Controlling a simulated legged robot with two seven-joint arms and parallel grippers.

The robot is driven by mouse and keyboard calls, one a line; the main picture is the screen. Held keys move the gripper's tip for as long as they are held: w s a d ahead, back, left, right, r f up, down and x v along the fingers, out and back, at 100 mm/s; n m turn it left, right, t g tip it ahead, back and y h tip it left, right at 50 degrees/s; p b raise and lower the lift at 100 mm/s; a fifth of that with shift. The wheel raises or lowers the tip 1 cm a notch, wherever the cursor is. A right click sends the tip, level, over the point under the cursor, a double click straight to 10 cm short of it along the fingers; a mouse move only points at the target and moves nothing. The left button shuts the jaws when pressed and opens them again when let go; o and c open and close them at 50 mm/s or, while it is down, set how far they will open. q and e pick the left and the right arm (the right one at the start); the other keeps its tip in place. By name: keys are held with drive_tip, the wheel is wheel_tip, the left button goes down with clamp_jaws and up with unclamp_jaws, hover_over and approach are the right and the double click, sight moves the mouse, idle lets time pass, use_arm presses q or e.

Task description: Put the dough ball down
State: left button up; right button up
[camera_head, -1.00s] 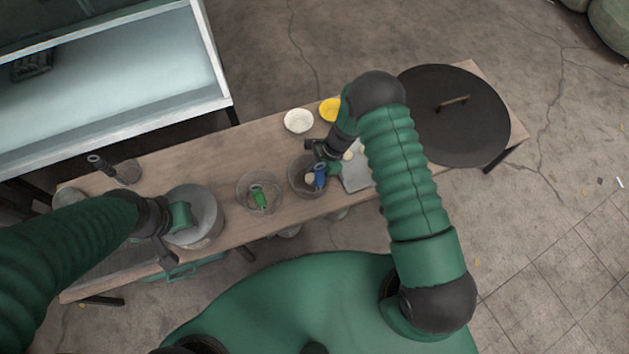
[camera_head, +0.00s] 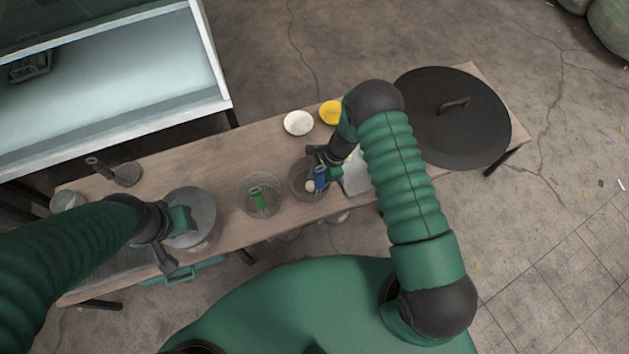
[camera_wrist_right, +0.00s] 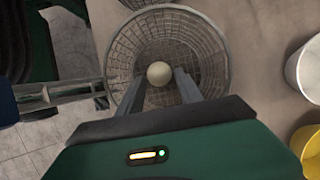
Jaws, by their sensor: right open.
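The pale dough ball (camera_head: 310,186) is inside the right-hand wire basket (camera_head: 297,193), near the basket's blue handle (camera_head: 320,178). In the right wrist view the ball (camera_wrist_right: 159,73) shows between and just beyond the two fingertips of my right gripper (camera_wrist_right: 158,80). The fingers are spread apart and point into the basket (camera_wrist_right: 210,45), with gaps beside the ball. In the head view my right gripper (camera_head: 318,163) is partly hidden by its own arm. My left gripper (camera_head: 172,250) is by the metal pot; its fingers are unclear.
A second wire basket (camera_head: 245,200) with a green handle stands left of the first. A metal pot (camera_head: 203,215) is further left. A white bowl (camera_head: 298,122) and a yellow bowl (camera_head: 329,112) stand behind. A large dark lid (camera_head: 470,130) covers the table's right end.

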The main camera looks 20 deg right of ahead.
drive_tip(key=p+v, duration=0.3)
drive_tip(key=v, duration=0.7)
drive_tip(key=shift+r, duration=0.4)
drive_tip(key=shift+d, duration=0.1)
